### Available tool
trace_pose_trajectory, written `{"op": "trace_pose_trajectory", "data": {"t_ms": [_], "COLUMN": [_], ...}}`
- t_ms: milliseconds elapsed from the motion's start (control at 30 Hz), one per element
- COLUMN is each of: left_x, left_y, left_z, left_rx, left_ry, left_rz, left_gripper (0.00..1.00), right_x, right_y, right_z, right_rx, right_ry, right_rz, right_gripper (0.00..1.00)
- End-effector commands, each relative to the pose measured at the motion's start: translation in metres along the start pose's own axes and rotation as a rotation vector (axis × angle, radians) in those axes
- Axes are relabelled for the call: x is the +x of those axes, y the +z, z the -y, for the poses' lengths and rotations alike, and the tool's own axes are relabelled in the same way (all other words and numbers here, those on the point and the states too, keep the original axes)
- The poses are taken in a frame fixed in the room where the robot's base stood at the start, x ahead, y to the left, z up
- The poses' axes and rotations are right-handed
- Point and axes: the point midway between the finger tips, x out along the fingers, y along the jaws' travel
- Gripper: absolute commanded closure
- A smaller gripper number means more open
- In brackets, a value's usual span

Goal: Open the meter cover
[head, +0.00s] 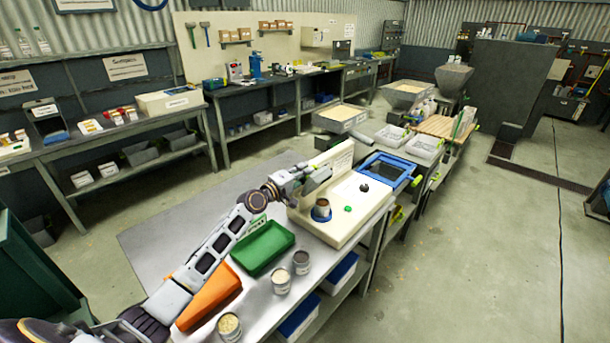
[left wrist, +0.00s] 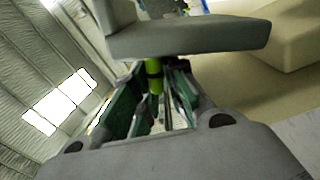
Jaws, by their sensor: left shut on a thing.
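The meter is a cream box (head: 338,231) on the near bench. Its top carries a metal cup, a green button and a black knob. A cream panel (head: 342,158), which looks like the cover, stands raised along the box's left and far side. My left gripper (head: 319,179) is at this panel and hides part of it. In the left wrist view its fingers (left wrist: 155,85) are shut around a yellow-green bar (left wrist: 154,74), which looks like a handle. The bar's join to the panel is hidden. My right gripper is not in view.
A green tray (head: 262,247), an orange tray (head: 209,296) and several cans (head: 281,281) stand on the near bench below my left arm. A blue-framed unit (head: 388,169) adjoins the box at its far right. The floor to the right is clear.

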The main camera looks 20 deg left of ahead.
Motion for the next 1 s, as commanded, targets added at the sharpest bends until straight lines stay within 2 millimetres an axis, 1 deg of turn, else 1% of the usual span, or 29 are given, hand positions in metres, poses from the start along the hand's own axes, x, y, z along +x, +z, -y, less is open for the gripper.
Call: {"op": "trace_pose_trajectory", "data": {"t_ms": [33,300,333,467,500,733,833,1000], "left_x": [0.0009,0.0009,0.0009,0.0009,0.0008,0.0004,0.0003,0.0001], "left_y": [0.0018,0.0012,0.0011,0.0003,-0.0001,-0.0004,-0.0005,0.0001], "left_z": [-0.0041,-0.0052,-0.0053,-0.0059,-0.0061,-0.0034,-0.0027,-0.0020], "left_rx": [-0.006,-0.004,-0.004,-0.002,-0.002,-0.001,0.000,0.007], "left_ry": [0.007,0.008,0.008,0.009,0.010,0.005,0.004,0.003], "left_rz": [0.003,0.002,0.002,0.000,0.000,-0.001,-0.001,-0.001], "left_gripper": [1.00,1.00,0.85,0.69,0.66,0.66,0.66,0.66], "right_x": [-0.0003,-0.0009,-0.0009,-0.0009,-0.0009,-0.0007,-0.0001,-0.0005], "right_y": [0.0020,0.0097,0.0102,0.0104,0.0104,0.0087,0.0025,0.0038], "right_z": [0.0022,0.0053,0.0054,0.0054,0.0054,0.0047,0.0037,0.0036], "right_rx": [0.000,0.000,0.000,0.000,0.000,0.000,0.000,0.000], "right_ry": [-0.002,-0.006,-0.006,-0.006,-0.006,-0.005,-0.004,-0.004], "right_rz": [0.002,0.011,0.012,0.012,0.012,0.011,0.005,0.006], "right_gripper": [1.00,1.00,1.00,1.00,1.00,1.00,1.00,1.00]}}
